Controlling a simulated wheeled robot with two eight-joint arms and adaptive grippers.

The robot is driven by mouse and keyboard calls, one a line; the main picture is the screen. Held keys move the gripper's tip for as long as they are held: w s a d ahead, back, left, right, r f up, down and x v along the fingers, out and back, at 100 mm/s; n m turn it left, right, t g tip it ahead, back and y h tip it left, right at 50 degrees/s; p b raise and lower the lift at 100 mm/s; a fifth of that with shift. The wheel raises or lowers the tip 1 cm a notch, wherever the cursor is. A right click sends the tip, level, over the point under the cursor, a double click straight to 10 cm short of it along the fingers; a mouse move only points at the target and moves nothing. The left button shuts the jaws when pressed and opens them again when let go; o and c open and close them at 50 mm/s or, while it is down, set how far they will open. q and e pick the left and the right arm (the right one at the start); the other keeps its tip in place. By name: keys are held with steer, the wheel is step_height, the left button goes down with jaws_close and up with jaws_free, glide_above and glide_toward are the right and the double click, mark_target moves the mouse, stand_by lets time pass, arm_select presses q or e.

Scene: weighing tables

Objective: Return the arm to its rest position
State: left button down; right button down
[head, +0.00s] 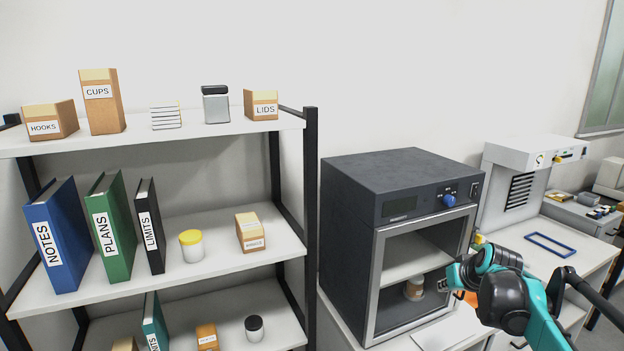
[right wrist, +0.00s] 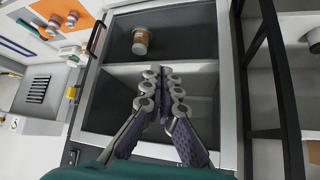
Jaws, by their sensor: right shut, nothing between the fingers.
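My right arm (head: 515,300) reaches in from the lower right in the head view. Its gripper (head: 445,285) is in front of the open side of a dark grey cabinet oven (head: 345,215). In the right wrist view the gripper (right wrist: 164,78) has its fingers together with nothing between them, pointing at the cabinet's opening. A small brown jar with a pale lid (head: 414,289) stands inside on the lower level, apart from the fingers. It also shows in the right wrist view (right wrist: 140,42). My left gripper is not in view.
A shelf rack (head: 311,200) on the left holds boxes, binders and jars, including a yellow-lidded jar (head: 191,246). A white bench instrument (head: 520,170) and a blue frame (head: 549,245) are at the right. The wall above the cabinet is clear.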

steer(key=s+a+f+b, duration=0.1)
steer(key=s+a+f, duration=0.2)
steer(key=s+a, duration=0.3)
steer(key=s+a+f+b, duration=0.2)
steer(key=s+a+f, duration=0.15)
steer(key=s, duration=0.35)
steer(key=s+a+f+b, duration=0.1)
steer(key=s+a+f, duration=0.2)
steer(key=s+f, duration=0.3)
steer(key=s+a+f+g+b, duration=0.1)
steer(key=s+a+f, duration=0.3)
steer(key=s, duration=0.6)
steer(key=shift+s+f+n+b, duration=0.15)
steer(key=shift+f+n+b, duration=0.15)
steer(key=shift+f+b, duration=0.45)
steer(key=shift+f, duration=0.15)
